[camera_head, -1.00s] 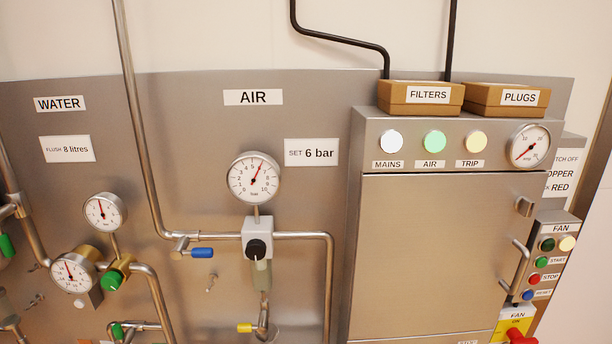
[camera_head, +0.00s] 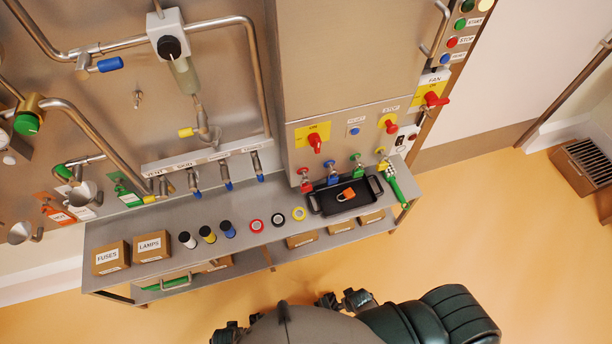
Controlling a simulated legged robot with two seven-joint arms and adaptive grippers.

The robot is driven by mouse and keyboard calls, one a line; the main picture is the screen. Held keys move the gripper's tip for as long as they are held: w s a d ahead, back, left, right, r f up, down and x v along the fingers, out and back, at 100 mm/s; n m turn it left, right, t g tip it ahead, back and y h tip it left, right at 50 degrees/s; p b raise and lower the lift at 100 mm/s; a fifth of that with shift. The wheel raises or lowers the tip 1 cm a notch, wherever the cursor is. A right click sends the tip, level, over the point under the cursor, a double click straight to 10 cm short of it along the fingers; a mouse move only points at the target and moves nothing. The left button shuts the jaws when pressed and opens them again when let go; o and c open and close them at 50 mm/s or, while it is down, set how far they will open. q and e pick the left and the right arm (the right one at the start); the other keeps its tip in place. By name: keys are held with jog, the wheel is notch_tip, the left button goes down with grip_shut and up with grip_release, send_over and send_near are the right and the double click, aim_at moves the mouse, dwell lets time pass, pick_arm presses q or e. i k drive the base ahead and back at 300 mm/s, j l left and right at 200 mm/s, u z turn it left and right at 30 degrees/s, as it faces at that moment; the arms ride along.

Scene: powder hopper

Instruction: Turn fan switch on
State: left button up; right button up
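The fan switch is a red rotary handle (camera_head: 435,99) on a yellow plate under a FAN label, at the upper right on the narrow side of the steel cabinet (camera_head: 345,60). Its handle points out sideways to the right. The exact switch position is hard to read at this angle.
Above the switch are fan buttons, including a red one (camera_head: 452,42). Other red switches (camera_head: 315,141) sit on the cabinet's lower front. A steel bench (camera_head: 180,272) holds boxes, tape rolls and a black tray (camera_head: 322,210).

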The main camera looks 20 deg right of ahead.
aim_at(434, 101)
jog(key=z, duration=1.5)
